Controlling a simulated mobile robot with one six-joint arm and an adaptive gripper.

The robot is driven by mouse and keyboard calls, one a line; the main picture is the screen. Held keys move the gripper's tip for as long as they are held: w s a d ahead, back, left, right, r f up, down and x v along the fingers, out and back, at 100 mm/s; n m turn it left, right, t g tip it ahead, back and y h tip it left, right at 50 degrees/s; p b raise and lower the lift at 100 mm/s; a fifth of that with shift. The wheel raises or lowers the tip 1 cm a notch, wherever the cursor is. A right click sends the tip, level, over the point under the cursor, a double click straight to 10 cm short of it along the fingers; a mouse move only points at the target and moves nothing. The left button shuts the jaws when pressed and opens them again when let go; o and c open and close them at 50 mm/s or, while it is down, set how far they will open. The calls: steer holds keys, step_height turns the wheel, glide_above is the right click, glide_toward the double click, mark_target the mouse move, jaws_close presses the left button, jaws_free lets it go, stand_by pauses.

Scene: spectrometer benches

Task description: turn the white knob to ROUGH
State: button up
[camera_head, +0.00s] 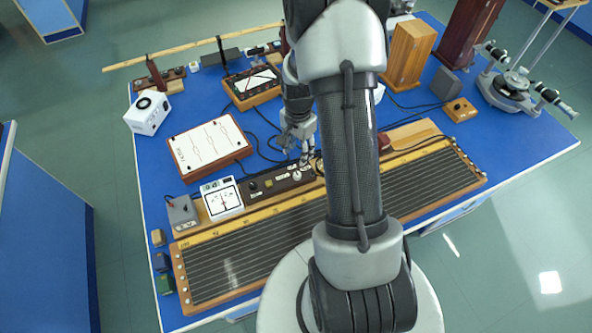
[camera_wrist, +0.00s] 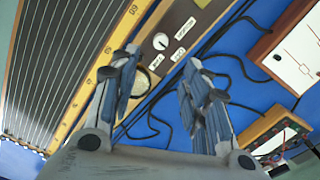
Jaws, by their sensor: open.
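The white knob (camera_head: 297,175) sits on a dark control strip (camera_head: 243,190) in the middle of the bench. In the wrist view the white knob (camera_wrist: 160,41) is a small round disc with a dark mark, beyond my fingertips. Small white labels stand around it, too small to read, so I cannot tell its setting. My gripper (camera_head: 303,158) is above the strip, close to the knob. In the wrist view my gripper (camera_wrist: 160,66) is open, with nothing between its fingers. A round dial (camera_wrist: 140,83) on the strip is partly hidden by the left finger.
A long wired board (camera_head: 250,250) lies along the bench front. A white meter (camera_head: 222,199), a white-topped box (camera_head: 209,148) and loose black cables (camera_head: 262,150) lie to the left and behind. My arm hides part of the bench.

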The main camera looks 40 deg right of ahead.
mark_target(297, 174)
step_height(297, 174, down, 12)
steer(key=shift+f+b, duration=0.1)
steer(key=shift+b, duration=0.65)
jaws_close()
